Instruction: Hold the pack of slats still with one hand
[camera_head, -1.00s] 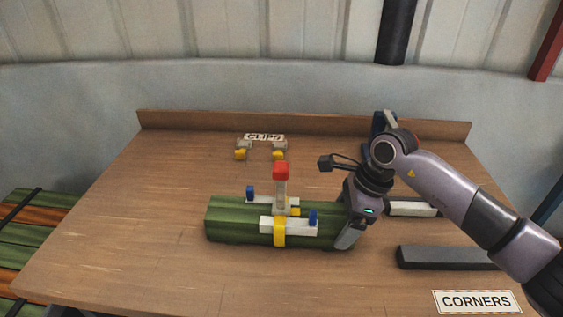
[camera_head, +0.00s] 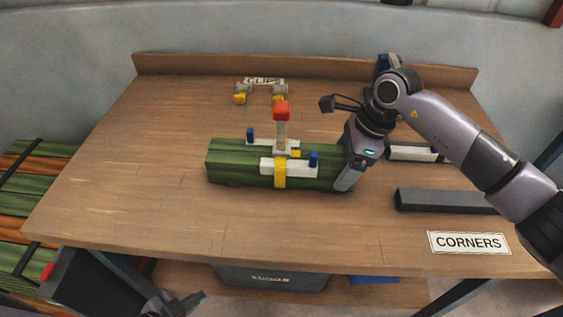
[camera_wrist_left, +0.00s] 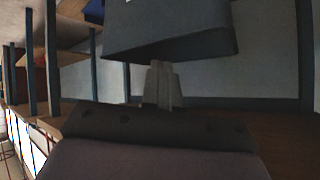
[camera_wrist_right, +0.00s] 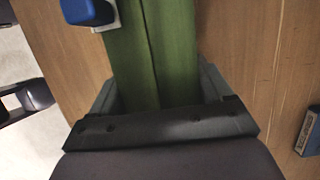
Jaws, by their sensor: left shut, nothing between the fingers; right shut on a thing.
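The pack of green slats (camera_head: 228,165) lies flat on the wooden table, with white corner pieces (camera_head: 272,168) and a yellow strap (camera_head: 280,174) around it. A red-topped upright piece (camera_head: 281,112) stands at the strap. My right gripper (camera_head: 350,172) is shut on the right end of the pack; in the right wrist view its fingers sit on both sides of the green slats (camera_wrist_right: 155,60). My left gripper (camera_head: 185,302) is low, in front of and below the table edge. In the left wrist view its fingers (camera_wrist_left: 162,85) are together and empty.
A grey bin (camera_head: 270,278) sits on the shelf under the table, close to my left gripper. Yellow-and-grey clips (camera_head: 240,94) lie at the back. A dark bar (camera_head: 445,201) and the CORNERS label (camera_head: 468,243) are at the right. More slats (camera_head: 40,190) are stacked at the left.

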